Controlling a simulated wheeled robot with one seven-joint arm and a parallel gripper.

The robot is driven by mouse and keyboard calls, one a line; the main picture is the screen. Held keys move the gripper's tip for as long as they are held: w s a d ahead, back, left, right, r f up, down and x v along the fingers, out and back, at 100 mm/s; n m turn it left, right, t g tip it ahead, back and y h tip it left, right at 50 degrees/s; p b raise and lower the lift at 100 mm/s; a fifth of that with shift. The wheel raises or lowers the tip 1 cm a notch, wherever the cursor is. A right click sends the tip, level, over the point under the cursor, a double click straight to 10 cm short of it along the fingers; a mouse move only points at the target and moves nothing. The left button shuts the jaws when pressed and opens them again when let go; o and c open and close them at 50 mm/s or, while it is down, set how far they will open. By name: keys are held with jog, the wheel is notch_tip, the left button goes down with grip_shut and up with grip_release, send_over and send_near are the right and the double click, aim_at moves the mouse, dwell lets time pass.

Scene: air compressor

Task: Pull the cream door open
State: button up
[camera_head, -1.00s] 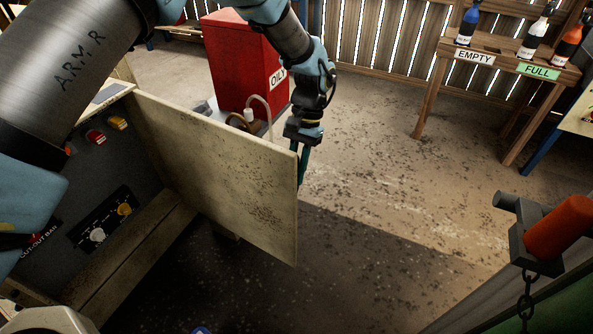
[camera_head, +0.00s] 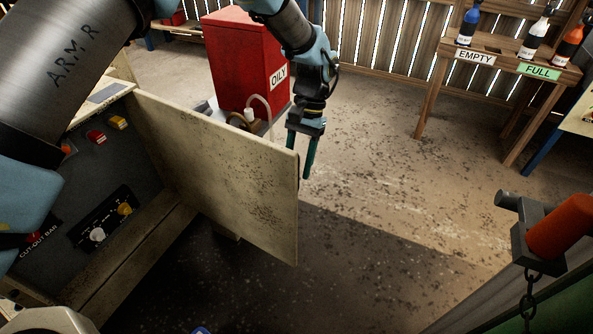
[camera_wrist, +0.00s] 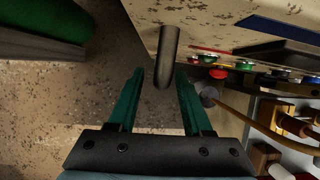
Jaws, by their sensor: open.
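The cream door (camera_head: 215,175) stands swung out from the dark cabinet in the head view, its free edge toward the right. It also shows as a speckled cream panel (camera_wrist: 200,14) at the top of the wrist view. A dark bar handle (camera_wrist: 167,55) projects from it, its end between my fingertips with gaps on both sides. My gripper (camera_head: 299,160) is open at the door's free edge, on its far side, and the door hides part of one finger. In the wrist view my gripper (camera_wrist: 160,80) has both fingers apart and holds nothing.
The cabinet interior has a control panel (camera_head: 105,218) with knobs. A red OILY bin (camera_head: 240,65) stands behind the door. A wooden bottle table (camera_head: 500,60) is at back right. An orange-handled lever (camera_head: 560,228) is at right. The floor right of the door is clear.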

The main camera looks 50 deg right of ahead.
jog(key=b+v, duration=0.1)
jog(key=v, duration=0.8)
